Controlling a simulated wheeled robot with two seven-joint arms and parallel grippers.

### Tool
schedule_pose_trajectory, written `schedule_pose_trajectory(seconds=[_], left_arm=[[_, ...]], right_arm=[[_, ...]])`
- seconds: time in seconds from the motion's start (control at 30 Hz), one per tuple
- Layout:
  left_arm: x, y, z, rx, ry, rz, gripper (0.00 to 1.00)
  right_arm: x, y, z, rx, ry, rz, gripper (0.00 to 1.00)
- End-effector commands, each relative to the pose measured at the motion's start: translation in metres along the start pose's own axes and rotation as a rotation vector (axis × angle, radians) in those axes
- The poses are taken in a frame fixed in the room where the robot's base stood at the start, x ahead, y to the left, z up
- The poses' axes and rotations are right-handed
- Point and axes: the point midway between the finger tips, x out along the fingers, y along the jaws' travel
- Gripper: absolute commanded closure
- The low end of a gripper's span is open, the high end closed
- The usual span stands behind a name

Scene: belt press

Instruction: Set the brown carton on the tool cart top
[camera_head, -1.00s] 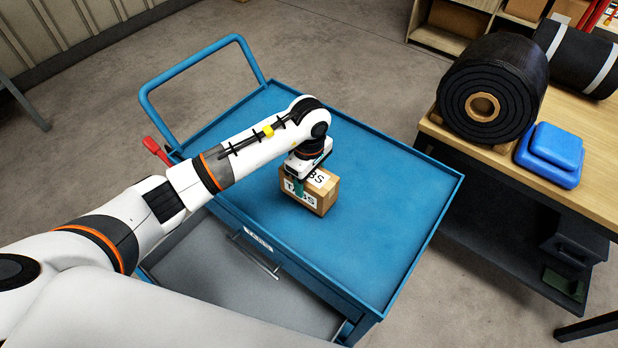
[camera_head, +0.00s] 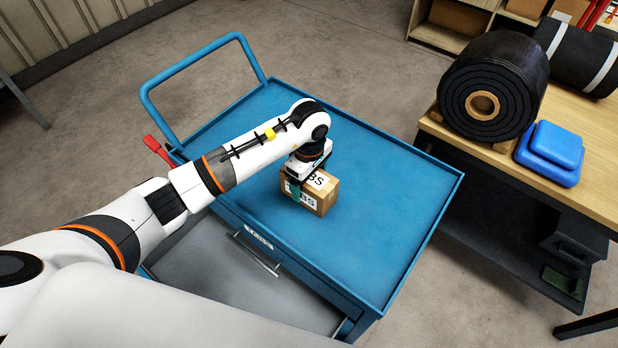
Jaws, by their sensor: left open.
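The brown carton (camera_head: 323,197) with white printed labels rests on the blue tool cart top (camera_head: 375,215), near the middle. My left gripper (camera_head: 294,188) is open at the carton's left end. Its green fingers show beside and over that end, and part of the carton is hidden behind them. From this view I cannot tell whether a finger touches the carton. My right gripper is not in view.
The cart has a blue push handle (camera_head: 196,58), a red lever (camera_head: 158,151) and an open grey drawer (camera_head: 215,290). At right, a wooden bench (camera_head: 590,140) holds a black belt roll (camera_head: 490,88) and a blue case (camera_head: 550,153). The cart top around the carton is clear.

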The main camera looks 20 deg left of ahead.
Motion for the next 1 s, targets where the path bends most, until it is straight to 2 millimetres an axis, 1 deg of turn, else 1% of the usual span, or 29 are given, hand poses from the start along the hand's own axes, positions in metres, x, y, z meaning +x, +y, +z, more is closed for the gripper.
schedule_pose_trajectory(seconds=[0.17,0.4,0.53,0.7,1.0], left_arm=[[-0.031,-0.002,0.001,0.001,-0.003,-0.009,0.18],[-0.083,-0.002,0.001,0.001,-0.004,-0.007,0.18],[-0.103,-0.001,0.001,0.001,-0.003,-0.005,0.18],[-0.117,0.0,0.001,-0.001,-0.002,-0.002,0.18],[-0.119,0.0,0.0,0.0,-0.001,-0.001,0.18]], right_arm=[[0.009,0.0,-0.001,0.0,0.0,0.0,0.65],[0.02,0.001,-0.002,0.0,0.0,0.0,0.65],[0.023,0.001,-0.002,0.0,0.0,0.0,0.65],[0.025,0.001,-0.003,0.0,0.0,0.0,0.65],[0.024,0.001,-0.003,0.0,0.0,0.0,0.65]])
